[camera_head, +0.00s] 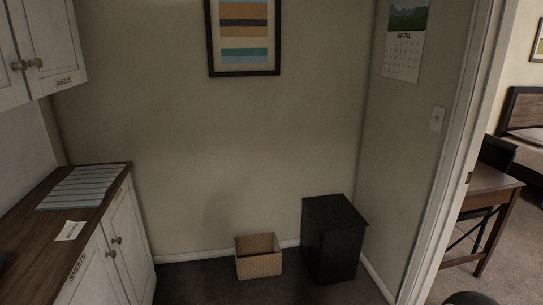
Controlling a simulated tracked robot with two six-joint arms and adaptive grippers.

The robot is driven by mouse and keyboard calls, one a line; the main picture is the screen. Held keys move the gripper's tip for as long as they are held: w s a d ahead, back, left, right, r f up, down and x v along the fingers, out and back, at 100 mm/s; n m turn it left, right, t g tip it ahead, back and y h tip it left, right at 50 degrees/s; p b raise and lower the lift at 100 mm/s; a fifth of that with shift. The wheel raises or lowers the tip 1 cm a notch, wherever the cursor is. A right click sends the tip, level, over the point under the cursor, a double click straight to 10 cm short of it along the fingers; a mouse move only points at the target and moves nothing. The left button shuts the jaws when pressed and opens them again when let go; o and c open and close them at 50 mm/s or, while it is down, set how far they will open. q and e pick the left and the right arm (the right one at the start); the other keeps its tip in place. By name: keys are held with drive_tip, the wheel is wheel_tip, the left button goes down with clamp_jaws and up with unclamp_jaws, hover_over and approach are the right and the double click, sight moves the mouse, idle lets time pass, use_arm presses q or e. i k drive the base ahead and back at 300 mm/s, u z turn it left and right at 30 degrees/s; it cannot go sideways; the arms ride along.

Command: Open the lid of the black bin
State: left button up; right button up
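The black bin (329,253) stands on the dark carpet in the corner, against the back wall and close to the right wall. Its flat black lid (334,210) appears closed on top. Neither of my grippers shows in the head view.
A woven basket (258,263) stands on the floor left of the bin. A white cabinet with a wooden countertop (66,207) runs along the left. A white door frame (452,165) is at the right, with a wooden desk (487,193) beyond it. Carpet in front of the bin looks clear.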

sight(331, 213)
drive_tip(key=z, duration=0.1)
drive_tip(key=i, duration=1.4)
drive_tip(key=z, duration=0.5)
drive_tip(key=i, duration=2.05)
drive_tip(key=z, duration=0.25)
